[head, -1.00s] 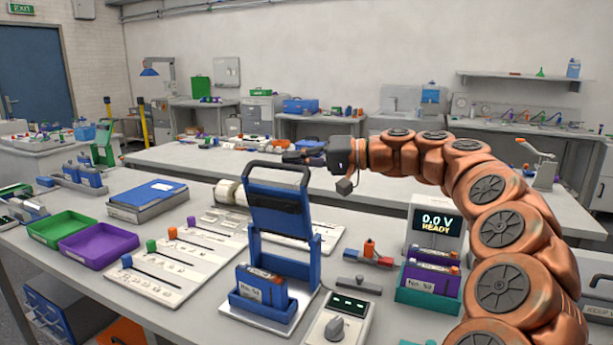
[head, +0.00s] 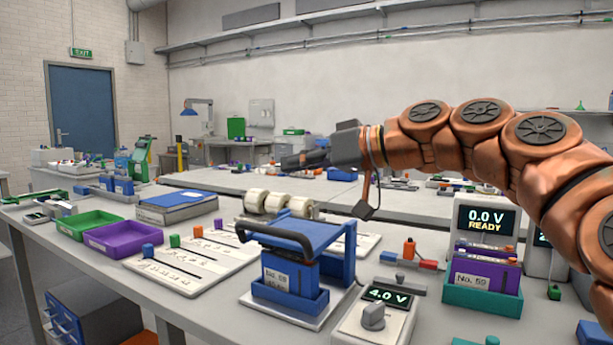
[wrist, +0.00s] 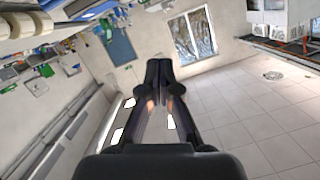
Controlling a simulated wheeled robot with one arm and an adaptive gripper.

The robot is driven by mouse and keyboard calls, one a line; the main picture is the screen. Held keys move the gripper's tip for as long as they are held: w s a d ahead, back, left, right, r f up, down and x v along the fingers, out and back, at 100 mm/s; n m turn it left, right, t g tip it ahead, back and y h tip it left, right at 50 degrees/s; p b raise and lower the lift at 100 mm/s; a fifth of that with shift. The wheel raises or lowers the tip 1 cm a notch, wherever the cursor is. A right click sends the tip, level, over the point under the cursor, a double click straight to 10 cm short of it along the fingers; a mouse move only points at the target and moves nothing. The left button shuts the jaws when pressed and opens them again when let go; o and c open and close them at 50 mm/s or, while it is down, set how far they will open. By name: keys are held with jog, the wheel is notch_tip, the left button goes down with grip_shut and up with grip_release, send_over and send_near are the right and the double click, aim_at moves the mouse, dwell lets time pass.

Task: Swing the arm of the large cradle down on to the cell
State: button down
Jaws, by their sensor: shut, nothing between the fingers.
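The large blue cradle (head: 322,295) stands on a pale base plate at the front of the bench in the head view. Its blue arm (head: 308,233), with a black bar handle (head: 268,238), lies about level over the blue cell labelled No. 59 (head: 276,272). The arm hides the cell's top, so I cannot tell whether they touch. My gripper (head: 290,162) is up behind the cradle, apart from it, pointing left. In the wrist view my gripper (wrist: 158,66) has its fingers together, with nothing between them.
A meter reading 4.0 V (head: 376,318) stands right of the cradle. A green holder (head: 482,297) with a purple cell and a 0.0 V READY display (head: 486,218) are farther right. A slider board (head: 190,250) and purple tray (head: 125,238) lie to the left.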

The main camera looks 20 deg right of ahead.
aim_at(278, 231)
jog(key=s+a+f+n+b, duration=0.1)
jog(key=f+b, duration=0.1)
jog(key=s+a+f+n+b, duration=0.1)
jog(key=f+b, duration=0.1)
jog(key=s+a+f+n+t+h+b, duration=0.1)
jog(key=f+b, duration=0.1)
jog(key=b, duration=0.1)
jog(key=shift+a, duration=0.1)
jog(key=shift+s+a+f+n+h+b, duration=0.15)
jog(key=shift+s+a+f+n+b, duration=0.05)
jog(key=shift+f+n+b, duration=0.3)
jog(key=shift+s+a+f+n+h+b, duration=0.2)
jog(key=shift+f+n+b, duration=0.15)
jog(key=shift+b, duration=0.2)
